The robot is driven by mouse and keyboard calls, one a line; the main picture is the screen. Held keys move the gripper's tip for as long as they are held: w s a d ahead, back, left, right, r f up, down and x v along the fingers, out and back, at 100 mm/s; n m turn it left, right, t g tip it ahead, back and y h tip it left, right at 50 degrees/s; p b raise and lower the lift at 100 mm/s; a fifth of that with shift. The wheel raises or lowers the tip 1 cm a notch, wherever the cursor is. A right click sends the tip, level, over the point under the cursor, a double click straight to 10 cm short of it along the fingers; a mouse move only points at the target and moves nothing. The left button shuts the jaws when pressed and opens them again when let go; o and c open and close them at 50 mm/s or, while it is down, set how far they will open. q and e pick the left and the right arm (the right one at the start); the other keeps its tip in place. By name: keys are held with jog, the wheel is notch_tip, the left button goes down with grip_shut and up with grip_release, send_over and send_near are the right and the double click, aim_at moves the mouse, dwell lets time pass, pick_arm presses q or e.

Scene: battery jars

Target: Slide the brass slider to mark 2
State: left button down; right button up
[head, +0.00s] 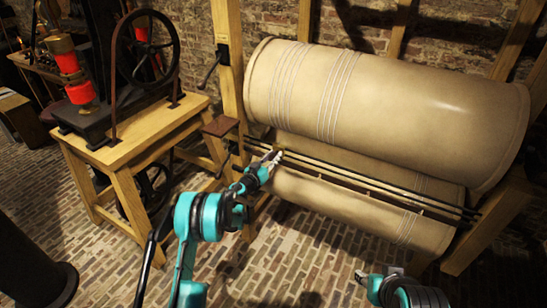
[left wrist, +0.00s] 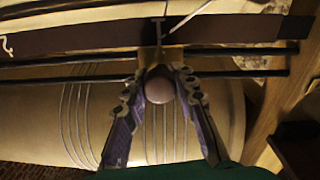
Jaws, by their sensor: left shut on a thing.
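The brass slider shows in the left wrist view as a round brownish knob (left wrist: 159,86) on a paler body, set on dark parallel rails. My left gripper (head: 274,158) is shut on the knob, with one finger on each side of it. In the head view the gripper hides most of the slider. Behind the knob in the wrist view runs a dark scale strip (left wrist: 90,40). A pale pointer stands across the strip above the knob, and part of a white figure shows at its left end. I cannot read the marks. My right gripper (head: 364,279) is low in the head view, away from the rails; its jaws are unclear.
Large tan rollers (head: 390,105) lie above and below the rails (head: 385,186) in a wooden frame (head: 228,65). A wooden stand (head: 130,148) with a dark wheel (head: 144,48) is at the left. Brick floor lies open in front.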

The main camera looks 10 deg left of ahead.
pick_arm(q)
jog(key=s+d, duration=0.3)
jog(key=d, duration=0.6)
jog(key=s+d+b, duration=0.1)
jog(key=s+d, duration=0.3)
jog(key=d, duration=0.5)
jog(key=shift+d+b, duration=0.3)
jog(key=shift+d, duration=0.1)
jog(key=c, duration=1.2)
grip_release()
jog(key=shift+w, duration=0.1)
jog(key=v, duration=0.7)
jog(key=shift+s+a, duration=0.1)
jog(key=shift+s, duration=0.2)
